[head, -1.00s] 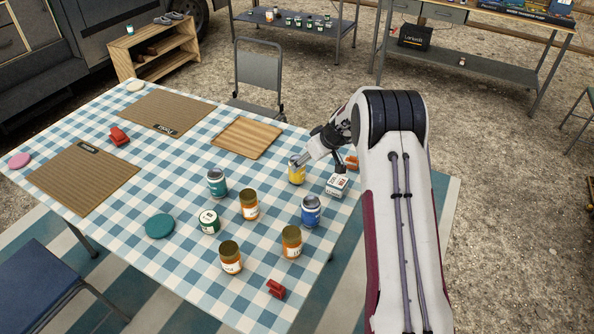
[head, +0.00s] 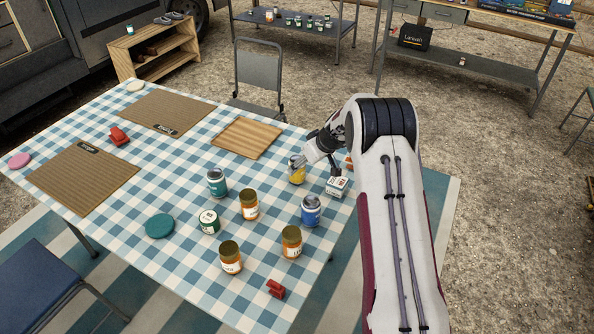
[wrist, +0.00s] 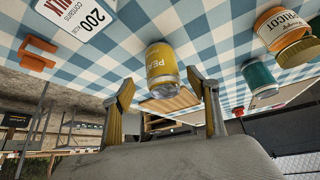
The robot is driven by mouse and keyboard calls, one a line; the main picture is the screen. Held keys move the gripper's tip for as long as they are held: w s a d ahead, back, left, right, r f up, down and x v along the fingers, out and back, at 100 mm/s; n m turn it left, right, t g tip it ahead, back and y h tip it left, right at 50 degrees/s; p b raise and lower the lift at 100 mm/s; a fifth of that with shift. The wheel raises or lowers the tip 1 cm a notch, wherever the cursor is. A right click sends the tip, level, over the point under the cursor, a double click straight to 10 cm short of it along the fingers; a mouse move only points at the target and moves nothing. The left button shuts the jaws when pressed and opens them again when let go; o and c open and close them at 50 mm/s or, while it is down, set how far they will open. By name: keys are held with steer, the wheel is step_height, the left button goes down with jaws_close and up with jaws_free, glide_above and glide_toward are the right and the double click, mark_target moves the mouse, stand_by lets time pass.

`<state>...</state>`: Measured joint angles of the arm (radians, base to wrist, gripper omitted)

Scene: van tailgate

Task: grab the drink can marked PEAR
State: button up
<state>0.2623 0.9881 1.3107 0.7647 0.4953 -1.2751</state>
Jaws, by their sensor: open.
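The yellow can marked PEAR (head: 297,175) stands on the checked tablecloth near the table's far right part. In the wrist view the can (wrist: 161,68) appears upside down, its label facing me. My gripper (wrist: 158,92) is open, with one finger on each side of the can's near end. I cannot tell whether either finger touches it. In the head view my gripper (head: 301,164) is right at the can and hides part of its top.
A wooden board (head: 246,138) lies behind.

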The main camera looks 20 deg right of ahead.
steer(key=shift+f, duration=0.1)
steer(key=shift+a+x, duration=0.15)
steer(key=shift+x, duration=0.55)
steer(key=shift+a+x, duration=0.15)
steer(key=shift+x, duration=1.6)
steer(key=shift+w, duration=0.1)
steer(key=c, duration=1)
